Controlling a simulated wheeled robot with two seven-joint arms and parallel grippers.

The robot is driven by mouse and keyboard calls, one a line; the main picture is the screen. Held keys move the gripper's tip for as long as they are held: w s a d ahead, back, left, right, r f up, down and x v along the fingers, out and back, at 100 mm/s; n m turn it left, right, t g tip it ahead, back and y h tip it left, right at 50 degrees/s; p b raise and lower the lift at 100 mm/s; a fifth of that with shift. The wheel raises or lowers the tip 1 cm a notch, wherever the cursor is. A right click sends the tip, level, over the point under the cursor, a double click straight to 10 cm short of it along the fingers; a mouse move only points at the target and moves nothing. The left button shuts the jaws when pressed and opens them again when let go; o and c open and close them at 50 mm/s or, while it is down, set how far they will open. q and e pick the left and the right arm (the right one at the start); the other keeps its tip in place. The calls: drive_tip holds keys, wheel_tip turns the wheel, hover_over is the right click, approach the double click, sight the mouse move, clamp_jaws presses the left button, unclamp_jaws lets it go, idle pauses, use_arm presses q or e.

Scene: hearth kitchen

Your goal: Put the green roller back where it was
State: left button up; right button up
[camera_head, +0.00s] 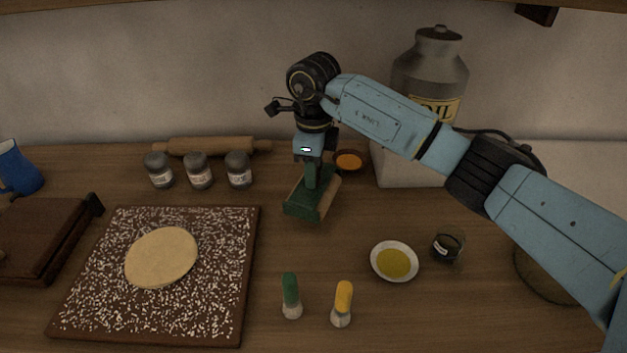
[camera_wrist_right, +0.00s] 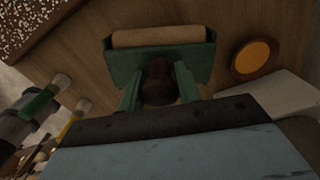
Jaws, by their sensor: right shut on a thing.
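The green roller (camera_head: 299,206) is a green frame with a pale wooden cylinder, and it also shows in the wrist view (camera_wrist_right: 160,37). My right gripper (camera_head: 313,172) points down from above and is shut on the roller's dark handle (camera_wrist_right: 159,80). The roller is upright, right of the speckled board. I cannot tell whether its underside touches the counter or hangs just above it. My left gripper is not in view.
The speckled board (camera_head: 222,290) carries a flat dough disc (camera_head: 161,257).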

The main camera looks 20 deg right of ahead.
drive_tip(key=shift+f, duration=1.4)
drive_tip(key=shift+f, duration=0.1)
